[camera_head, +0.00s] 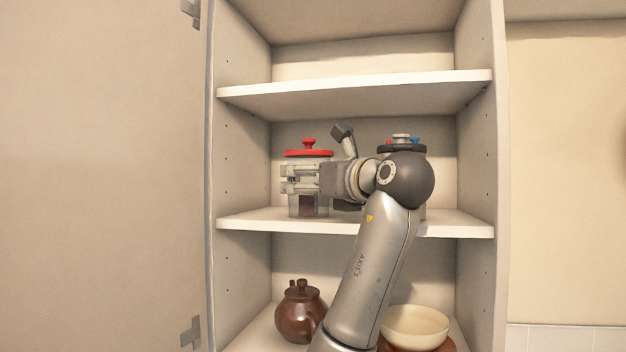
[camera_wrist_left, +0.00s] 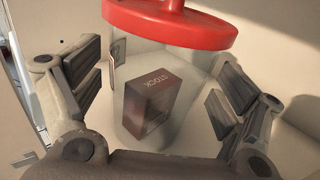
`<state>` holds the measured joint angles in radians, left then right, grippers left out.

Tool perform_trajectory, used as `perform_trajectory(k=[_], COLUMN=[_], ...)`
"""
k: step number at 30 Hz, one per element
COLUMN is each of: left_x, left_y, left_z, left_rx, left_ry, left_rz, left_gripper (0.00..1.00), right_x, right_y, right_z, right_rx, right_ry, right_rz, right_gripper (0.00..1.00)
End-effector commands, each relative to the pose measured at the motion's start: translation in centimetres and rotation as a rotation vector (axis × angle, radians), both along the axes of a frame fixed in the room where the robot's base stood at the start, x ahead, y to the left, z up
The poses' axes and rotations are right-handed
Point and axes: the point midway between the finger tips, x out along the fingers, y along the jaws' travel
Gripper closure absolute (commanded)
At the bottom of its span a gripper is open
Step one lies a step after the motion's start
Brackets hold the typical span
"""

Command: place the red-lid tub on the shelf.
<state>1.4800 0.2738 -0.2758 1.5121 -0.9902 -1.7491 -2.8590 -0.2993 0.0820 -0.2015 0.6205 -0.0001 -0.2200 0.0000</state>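The red-lid tub (camera_head: 308,208) stands upright on the middle shelf (camera_head: 250,224), left of centre, in the head view. It has clear walls, a red lid with a knob, and a dark box marked "STOCK" inside. My left gripper (camera_head: 300,179) is level with its body, with fingers across it. In the left wrist view the tub (camera_wrist_left: 182,120) sits between the spread fingers of the left gripper (camera_wrist_left: 160,95). The fingers look open, with a narrow gap on the left side; contact on the right is unclear. My right gripper is not in view.
Behind my arm on the same shelf is another container with a dark lid (camera_head: 402,148) and coloured knobs, mostly hidden. Below are a brown teapot (camera_head: 300,312) and a cream bowl (camera_head: 415,328). The upper shelf (camera_head: 350,88) is empty. An open door (camera_head: 100,180) stands at left.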

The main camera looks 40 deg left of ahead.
Motion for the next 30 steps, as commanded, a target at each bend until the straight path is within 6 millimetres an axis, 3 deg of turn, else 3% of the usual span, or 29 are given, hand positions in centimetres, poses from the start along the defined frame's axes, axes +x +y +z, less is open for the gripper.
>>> perform_trajectory(k=[4, 11, 19, 30], left_x=[0.0, -0.2, -1.5, -3.2], left_y=[0.1, -0.7, -5.1, -10.7], left_z=[0.1, -0.1, -0.4, -0.1], left_rx=[0.001, 0.000, 0.002, 0.001], left_ry=[-0.001, -0.002, -0.005, -0.003], left_rz=[0.001, 0.000, -0.002, -0.001], left_gripper=[0.08, 0.08, 0.08, 0.08], right_x=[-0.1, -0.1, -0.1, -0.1], right_y=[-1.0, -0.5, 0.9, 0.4], right_z=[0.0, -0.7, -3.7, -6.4], right_rx=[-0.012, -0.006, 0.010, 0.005], right_ry=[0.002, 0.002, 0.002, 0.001], right_rz=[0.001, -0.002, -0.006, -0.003], right_gripper=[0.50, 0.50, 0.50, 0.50])
